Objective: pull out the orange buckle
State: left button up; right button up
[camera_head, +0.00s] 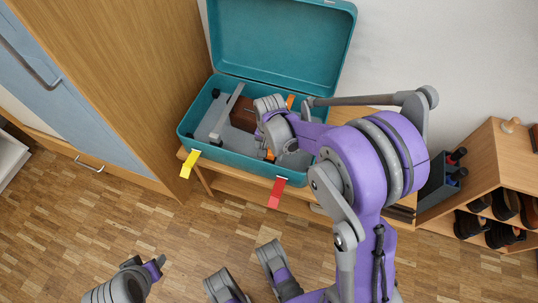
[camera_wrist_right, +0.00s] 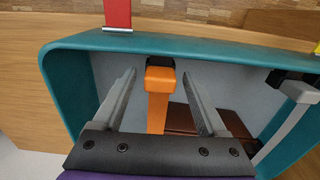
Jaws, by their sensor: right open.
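The orange buckle (camera_wrist_right: 158,77) is an upright-looking orange bar with a dark top edge, inside the open teal case (camera_head: 238,157). In the head view my right arm partly covers it; a piece of orange (camera_head: 290,101) shows behind the hand. My right gripper (camera_wrist_right: 160,78) is open over the case, with the buckle between its two grey fingers in the wrist view. Gaps show on both sides of the buckle. In the head view the right fingertips (camera_head: 284,148) are small and partly hidden.
The case stands on a wooden bench, its lid (camera_head: 280,40) raised. A yellow tab (camera_head: 190,163) and a red tab (camera_head: 277,192) hang at its front. A brown block (camera_head: 242,115) and a grey bar (camera_head: 226,112) lie inside. A shoe shelf (camera_head: 480,165) stands right.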

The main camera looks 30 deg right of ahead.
aim_at(269, 152)
dwell(0.8)
grip_shut()
jog(key=shift+r, duration=0.15)
dwell(0.4)
jog(key=shift+r+p, duration=1.8)
jog(key=shift+r, duration=1.1)
